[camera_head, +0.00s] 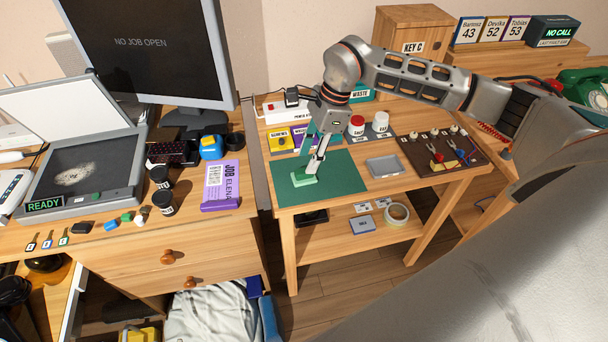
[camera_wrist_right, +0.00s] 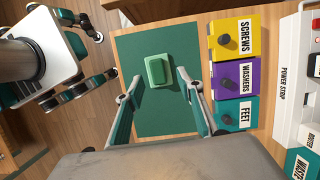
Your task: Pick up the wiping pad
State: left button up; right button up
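A light green block-like pad (camera_head: 303,178), which appears to be the wiping pad, lies on the dark green mat (camera_head: 345,182) on the right-hand wooden table. The pad also shows in the right wrist view (camera_wrist_right: 159,70), near the middle of the mat. My right gripper (camera_head: 313,166) points down close above the pad in the head view and partly covers it. In the right wrist view my right gripper (camera_wrist_right: 152,84) has its two fingers well apart, with the pad beyond and between their tips. Nothing is held.
Screws (camera_wrist_right: 235,37), washers (camera_wrist_right: 236,77) and feet (camera_wrist_right: 236,113) bins line the mat's far edge. A power strip (camera_wrist_right: 288,80) lies behind them. A grey tray (camera_head: 383,167) and a brown tool board (camera_head: 440,152) stand right of the mat. The mat is otherwise clear.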

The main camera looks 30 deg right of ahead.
aim_at(304, 170)
jog(key=x, duration=0.4)
jog(key=shift+s+f, duration=0.1)
jog(key=shift+s, duration=0.1)
grip_shut()
notch_tip(304, 170, up, 20)
jog(key=p, duration=0.1)
dwell(0.5)
jog(key=c, duration=0.8)
grip_release()
grip_shut()
